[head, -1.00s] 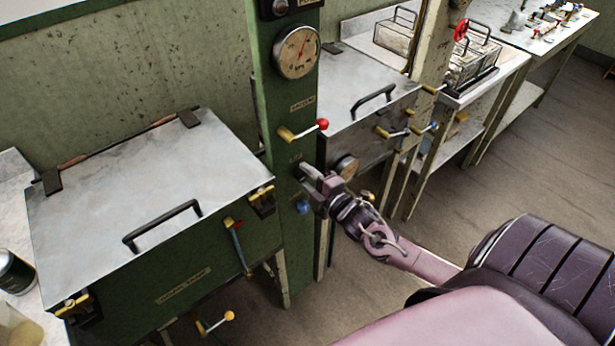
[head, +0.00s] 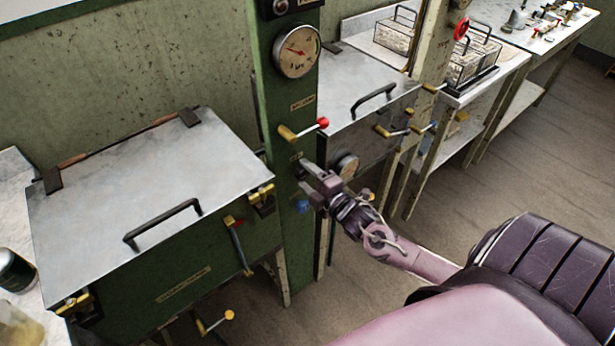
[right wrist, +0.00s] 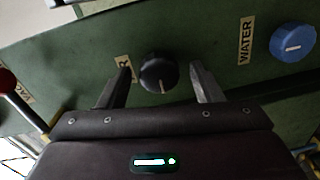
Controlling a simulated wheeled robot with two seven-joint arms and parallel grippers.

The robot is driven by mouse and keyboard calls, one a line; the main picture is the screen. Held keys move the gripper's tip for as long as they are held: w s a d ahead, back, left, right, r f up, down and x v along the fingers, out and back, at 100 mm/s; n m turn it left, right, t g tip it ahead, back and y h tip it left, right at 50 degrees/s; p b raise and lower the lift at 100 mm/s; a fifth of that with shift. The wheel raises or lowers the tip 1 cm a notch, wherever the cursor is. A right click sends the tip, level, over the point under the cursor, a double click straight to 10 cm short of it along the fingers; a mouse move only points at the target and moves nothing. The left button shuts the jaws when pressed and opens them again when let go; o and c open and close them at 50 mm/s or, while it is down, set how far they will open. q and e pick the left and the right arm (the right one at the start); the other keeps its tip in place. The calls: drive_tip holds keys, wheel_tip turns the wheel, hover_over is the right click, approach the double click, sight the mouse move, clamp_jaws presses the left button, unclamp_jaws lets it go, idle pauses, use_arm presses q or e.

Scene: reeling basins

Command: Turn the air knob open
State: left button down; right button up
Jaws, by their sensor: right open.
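The air knob (right wrist: 158,73) is a round black knob with a pale mark, on the green panel in the right wrist view. Its label (right wrist: 123,70) is partly hidden behind a finger, with only the last letter showing. My right gripper (right wrist: 162,84) is open, with one finger on each side of the knob and gaps visible on both sides. In the head view my right gripper (head: 305,176) is at the green post (head: 283,100) and hides the air knob. My left gripper is not in view.
A blue water knob (right wrist: 293,42) sits right of the air knob. A red-balled lever (head: 305,130) projects above my gripper, and a pressure gauge (head: 297,51) is higher up. The lidded metal basin (head: 150,185) stands left of the post.

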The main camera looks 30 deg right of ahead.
drive_tip(key=s, duration=0.7)
drive_tip(key=shift+s+d+r+b, duration=0.3)
drive_tip(key=shift+s+b, duration=0.1)
drive_tip(key=shift+b, duration=0.05)
drive_tip(key=s+d+f+m+g+h, duration=0.1)
drive_tip(key=s+f+m+g, duration=0.25)
drive_tip(key=f, duration=0.65)
drive_tip(key=s+d+f+m+g+h, duration=0.15)
drive_tip(key=s+f, duration=0.35)
drive_tip(key=f, duration=0.5)
drive_tip(key=s+d+f+m+g+h, duration=0.1)
drive_tip(key=s+f+m+g, duration=0.25)
drive_tip(key=f, duration=0.65)
drive_tip(key=s+a+f+m+g, duration=0.2)
drive_tip(key=s+a+f, duration=0.2)
drive_tip(key=s, duration=0.3)
drive_tip(key=s+a+f+m+g+y, duration=0.1)
drive_tip(key=s+a+f+m+g, duration=0.1)
drive_tip(key=s+a+f, duration=0.3)
drive_tip(key=s+a+f+m+g+y, duration=0.1)
drive_tip(key=s+a+f, duration=0.4)
drive_tip(key=s, duration=0.6)
wheel_tip(320, 180, down, 2)
drive_tip(key=m+g, duration=0.1)
drive_tip(key=g, duration=0.1)
drive_tip(key=shift+f+g, duration=0.2)
drive_tip(key=shift+g, duration=0.15)
